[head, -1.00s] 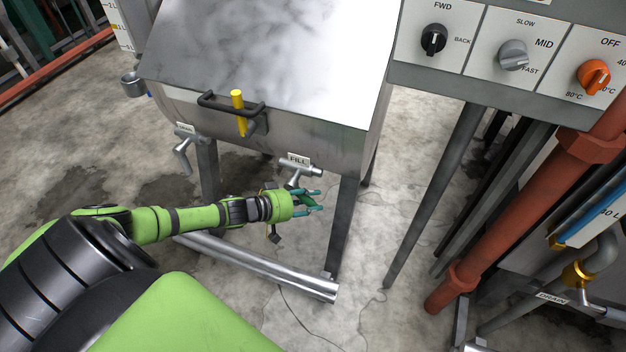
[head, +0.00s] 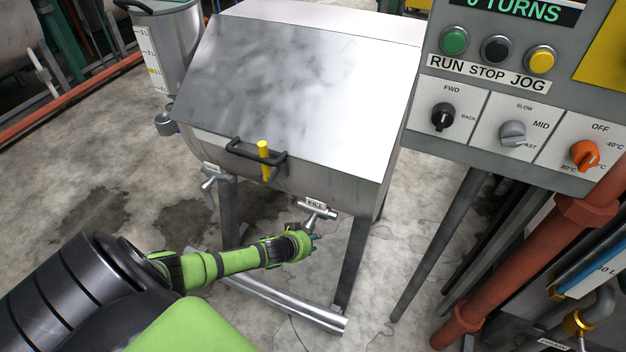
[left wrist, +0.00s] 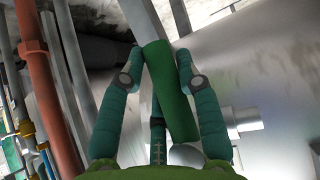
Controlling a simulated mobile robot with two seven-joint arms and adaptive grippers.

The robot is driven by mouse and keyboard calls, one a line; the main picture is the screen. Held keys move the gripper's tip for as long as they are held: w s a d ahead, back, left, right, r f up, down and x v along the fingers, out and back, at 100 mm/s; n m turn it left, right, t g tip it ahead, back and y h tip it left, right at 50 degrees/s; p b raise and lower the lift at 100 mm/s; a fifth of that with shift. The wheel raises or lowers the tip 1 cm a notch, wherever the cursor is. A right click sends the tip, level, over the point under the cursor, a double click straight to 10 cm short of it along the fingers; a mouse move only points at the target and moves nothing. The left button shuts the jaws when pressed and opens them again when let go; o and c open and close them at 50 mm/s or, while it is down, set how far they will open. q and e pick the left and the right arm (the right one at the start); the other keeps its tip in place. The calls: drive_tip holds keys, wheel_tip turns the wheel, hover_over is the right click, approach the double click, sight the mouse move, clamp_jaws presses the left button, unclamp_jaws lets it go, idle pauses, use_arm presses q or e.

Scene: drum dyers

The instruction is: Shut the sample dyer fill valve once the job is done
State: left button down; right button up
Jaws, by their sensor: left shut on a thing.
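The sample dyer (head: 290,90) is a steel drum box with a closed lid. Its fill valve (head: 318,209), labelled FILL, sticks out low at the front right, with its lever pointing down toward my left gripper (head: 314,238). In the left wrist view a green bar (left wrist: 170,90), seemingly the lever's grip, lies between the fingers of my left gripper (left wrist: 160,65), which is shut on it. The grey valve body (left wrist: 240,122) shows behind at the right. The fingers are small and partly hidden in the head view. My right gripper is not in view.
A second valve (head: 212,180) sits at the dyer's front left. A yellow-pegged black handle (head: 264,160) is above. The control panel (head: 500,95) reads 0 TURNS, and a red pipe (head: 530,240) stands at right. A steel bar (head: 290,305) runs low beneath my arm.

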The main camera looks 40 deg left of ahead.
use_arm(q)
drive_tip(key=shift+a, duration=0.1)
idle(0.5)
drive_tip(key=c, duration=0.8)
unclamp_jaws()
drive_tip(key=shift+f, duration=0.1)
drive_tip(key=shift+c, duration=0.2)
drive_tip(key=shift+s, duration=0.1)
drive_tip(key=v, duration=1.2)
